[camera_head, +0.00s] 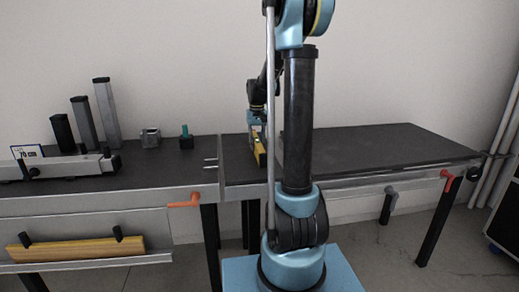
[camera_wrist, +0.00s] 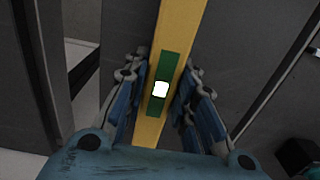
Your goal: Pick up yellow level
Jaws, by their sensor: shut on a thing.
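The yellow level (camera_wrist: 178,25) runs lengthwise through the middle of the wrist view, with a green panel and a bright white spot on it. My gripper (camera_wrist: 161,82) has its blue, jointed fingers on both sides of the level and is shut on it. In the head view the level (camera_head: 260,152) shows as a short yellow strip at the dark worktop, partly hidden by my arm. My gripper (camera_head: 257,128) is just above it there. I cannot tell whether the level touches the worktop.
The right worktop (camera_head: 390,145) is clear. The left worktop (camera_head: 140,175) holds several upright dark posts (camera_head: 104,110), a grey clamp-like bar (camera_head: 65,168), a small metal block (camera_head: 150,138) and a green-topped piece (camera_head: 186,137). A yellow board (camera_head: 75,251) rests on the lower ledge. Red handles (camera_head: 185,201) stick out in front.

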